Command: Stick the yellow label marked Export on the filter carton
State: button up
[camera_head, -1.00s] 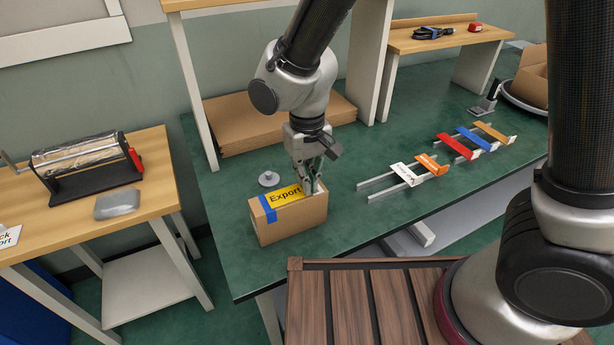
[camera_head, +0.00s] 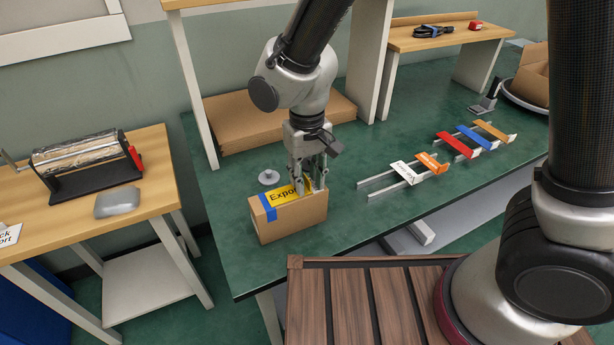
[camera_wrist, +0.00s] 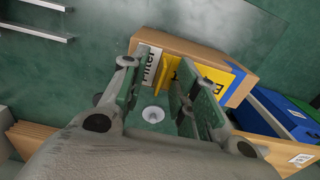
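The filter carton (camera_head: 296,221) stands on the green bench, with blue tape at its left end. The yellow Export label (camera_head: 284,194) lies on the carton's top, partly hidden by my gripper. My gripper (camera_head: 308,188) points down over the right part of the carton top. In the wrist view its fingers (camera_wrist: 154,70) are spread apart, with a yellow tab of the label and the white Filter marking (camera_wrist: 151,64) visible between them. Nothing is clearly clamped. The right finger hides part of the Export lettering; I cannot tell whether a finger touches the tab.
A small grey-white disc (camera_head: 268,177) lies just behind the carton. Rails with a white label holder (camera_head: 404,172), an orange one (camera_head: 432,162) and several coloured ones lie to the right. Flat cardboard (camera_head: 275,120) lies behind, under a shelf. Bench space between carton and rails is clear.

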notch_tip(320, 180, up, 12)
dwell(0.4)
jog(key=shift+f, duration=0.1)
